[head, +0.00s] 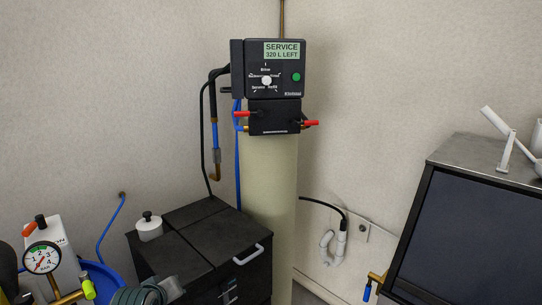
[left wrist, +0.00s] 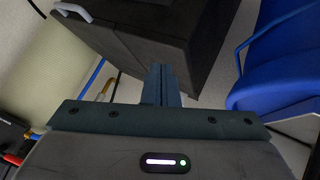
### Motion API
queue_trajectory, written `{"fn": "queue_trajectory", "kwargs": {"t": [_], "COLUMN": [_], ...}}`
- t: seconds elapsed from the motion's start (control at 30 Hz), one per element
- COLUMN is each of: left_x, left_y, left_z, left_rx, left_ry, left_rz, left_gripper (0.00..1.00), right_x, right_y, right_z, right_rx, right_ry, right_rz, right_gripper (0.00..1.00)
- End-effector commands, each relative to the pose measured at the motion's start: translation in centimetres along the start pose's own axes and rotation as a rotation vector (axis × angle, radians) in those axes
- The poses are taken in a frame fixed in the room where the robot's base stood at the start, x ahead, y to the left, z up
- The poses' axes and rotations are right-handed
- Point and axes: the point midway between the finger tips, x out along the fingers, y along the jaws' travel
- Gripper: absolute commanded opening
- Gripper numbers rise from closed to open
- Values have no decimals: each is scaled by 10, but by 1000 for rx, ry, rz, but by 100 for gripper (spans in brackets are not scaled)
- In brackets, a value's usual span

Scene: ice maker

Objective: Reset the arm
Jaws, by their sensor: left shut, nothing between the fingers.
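My left gripper (left wrist: 161,72) shows in the left wrist view, with its two dark fingers pressed together and nothing between them. The finger tips point toward a black cabinet (left wrist: 150,30) with a pale handle and appear apart from it, though the gap is hard to judge. My right gripper shows in neither view.
A cream tank (head: 270,175) with a black control head (head: 266,68) reading "SERVICE 320 L LEFT" stands behind the black brine cabinet (head: 200,240). A dark-fronted machine (head: 470,240) is at right. A gauge (head: 42,258) and blue bucket (head: 103,280) are at lower left.

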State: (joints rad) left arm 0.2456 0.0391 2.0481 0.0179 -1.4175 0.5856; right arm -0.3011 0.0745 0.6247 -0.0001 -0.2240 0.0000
Motion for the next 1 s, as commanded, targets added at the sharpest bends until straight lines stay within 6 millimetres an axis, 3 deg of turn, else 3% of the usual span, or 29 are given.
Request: {"fn": "queue_trajectory", "kwargs": {"t": [0.03, 0.1, 0.4, 0.6, 0.97, 1.0], "left_x": [-5, -14, -80, -120, -176, -171], "left_y": [-21, -45, -134, -165, -196, -200], "left_z": [28, 62, 184, 227, 272, 275], "left_rx": [46, 113, 398, 521, 666, 671], "left_ry": [-37, -84, -300, -403, -535, -542], "left_rz": [-29, -62, -161, -182, -191, -192], "left_gripper": [0, 0, 0, 0, 0, 0], "right_x": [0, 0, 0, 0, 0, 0], "right_y": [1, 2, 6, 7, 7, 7], "right_z": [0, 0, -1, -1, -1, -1], "right_rx": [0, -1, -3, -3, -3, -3], "right_ry": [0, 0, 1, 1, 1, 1], "right_rz": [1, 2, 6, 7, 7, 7], "right_gripper": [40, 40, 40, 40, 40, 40]}}
